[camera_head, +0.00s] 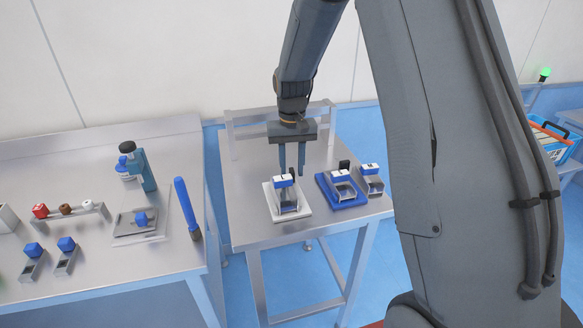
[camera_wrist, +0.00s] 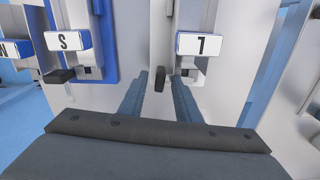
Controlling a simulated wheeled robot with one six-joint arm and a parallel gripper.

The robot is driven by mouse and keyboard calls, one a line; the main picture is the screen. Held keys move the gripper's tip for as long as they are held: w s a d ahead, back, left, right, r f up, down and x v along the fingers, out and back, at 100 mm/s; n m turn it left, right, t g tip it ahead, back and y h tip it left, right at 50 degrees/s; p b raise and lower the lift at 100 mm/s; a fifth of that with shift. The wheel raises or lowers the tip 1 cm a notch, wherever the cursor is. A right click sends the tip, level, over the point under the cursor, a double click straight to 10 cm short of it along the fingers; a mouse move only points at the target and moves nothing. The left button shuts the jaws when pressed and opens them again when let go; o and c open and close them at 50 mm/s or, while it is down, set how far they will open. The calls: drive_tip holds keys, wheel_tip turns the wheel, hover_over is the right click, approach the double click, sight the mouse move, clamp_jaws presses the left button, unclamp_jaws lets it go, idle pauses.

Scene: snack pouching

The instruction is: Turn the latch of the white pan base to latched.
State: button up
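The white pan base (camera_head: 276,212) stands on the small metal table and carries a white-and-blue tag marked like an L (camera_head: 283,181). Its dark latch (camera_head: 291,172) is a small upright handle behind the tag. In the wrist view the latch (camera_wrist: 159,78) appears between my fingertips, beside the tag (camera_wrist: 199,45). My gripper (camera_head: 292,172) points down over the back of the white base, fingers apart. In the wrist view both fingers of my gripper (camera_wrist: 158,90) show with a gap. I cannot tell whether either finger touches the latch.
A blue pan base (camera_head: 330,200) with an S tag (camera_wrist: 68,41) stands close to the right, with another tagged pan (camera_head: 372,184) beside it. A raised metal rail (camera_head: 240,122) lines the table's back. The left table (camera_head: 170,255) holds bottles, a blue stick and small parts.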

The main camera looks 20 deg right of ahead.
sight(292, 170)
wheel_tip(292, 170, up, 7)
drive_tip(key=shift+f+b, duration=0.15)
drive_tip(key=shift+b, duration=0.8)
drive_tip(key=shift+r, duration=0.55)
drive_tip(key=shift+s, duration=0.1)
